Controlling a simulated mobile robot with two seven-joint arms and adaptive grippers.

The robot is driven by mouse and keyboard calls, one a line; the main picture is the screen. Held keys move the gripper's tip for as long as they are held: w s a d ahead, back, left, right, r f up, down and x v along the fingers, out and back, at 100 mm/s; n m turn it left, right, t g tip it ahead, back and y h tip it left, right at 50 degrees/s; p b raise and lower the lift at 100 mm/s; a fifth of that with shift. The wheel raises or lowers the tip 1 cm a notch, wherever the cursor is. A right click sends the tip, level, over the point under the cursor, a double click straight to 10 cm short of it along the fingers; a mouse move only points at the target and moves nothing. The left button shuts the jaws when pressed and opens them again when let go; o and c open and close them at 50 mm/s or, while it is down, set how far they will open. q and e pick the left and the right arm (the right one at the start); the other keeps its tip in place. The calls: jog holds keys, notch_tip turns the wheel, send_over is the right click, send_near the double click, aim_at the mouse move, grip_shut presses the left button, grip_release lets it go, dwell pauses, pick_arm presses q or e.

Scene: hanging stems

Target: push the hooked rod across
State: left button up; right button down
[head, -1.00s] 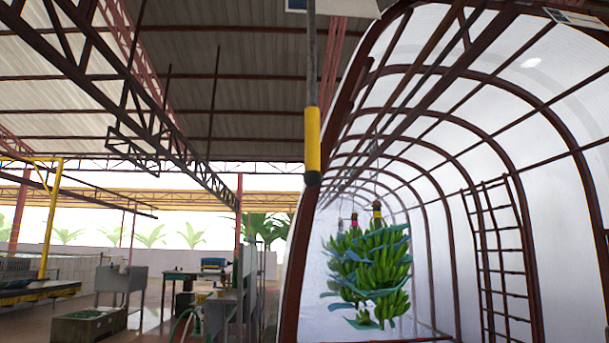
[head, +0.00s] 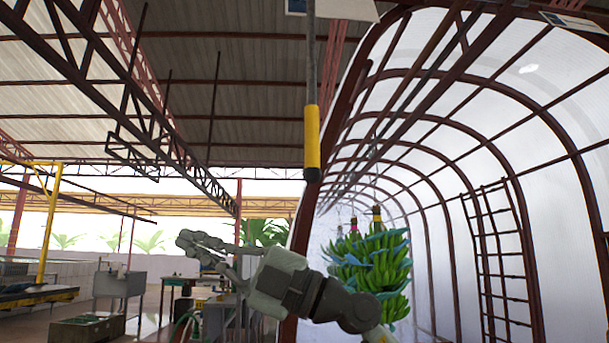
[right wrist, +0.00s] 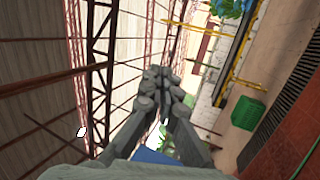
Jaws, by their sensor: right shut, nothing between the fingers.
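A thin grey rod with a yellow sleeve (head: 312,138) and a dark lower end hangs upright from above in the head view. Its top runs out of the picture, so no hook shows. My right gripper (head: 187,243) is shut and empty, lower and to the left of the rod, clearly apart from it in the picture. Its fingers point left. In the right wrist view the closed fingers (right wrist: 162,82) meet at the middle, and I cannot make out the rod there. My left gripper is not in view.
A banana bunch (head: 372,262) with blue sheets hangs right of the rod, partly behind my right arm. An arched white tunnel with dark red ribs (head: 470,150) stands at right. Space around the rod's lower end looks open.

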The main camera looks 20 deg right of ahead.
pick_arm(q)
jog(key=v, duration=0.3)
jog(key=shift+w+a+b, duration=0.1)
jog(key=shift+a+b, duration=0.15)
jog(key=shift+b, duration=0.15)
pick_arm(e)
jog(key=s+d+r+m+t+h, duration=0.2)
jog(key=d+r+m+t+h, duration=0.5)
jog(key=d+r+h, duration=0.7)
jog(key=d+m+h, duration=0.1)
jog(key=d+h, duration=0.1)
jog(key=d, duration=0.1)
jog(key=shift+r, duration=0.15)
jog(key=shift+d, duration=0.1)
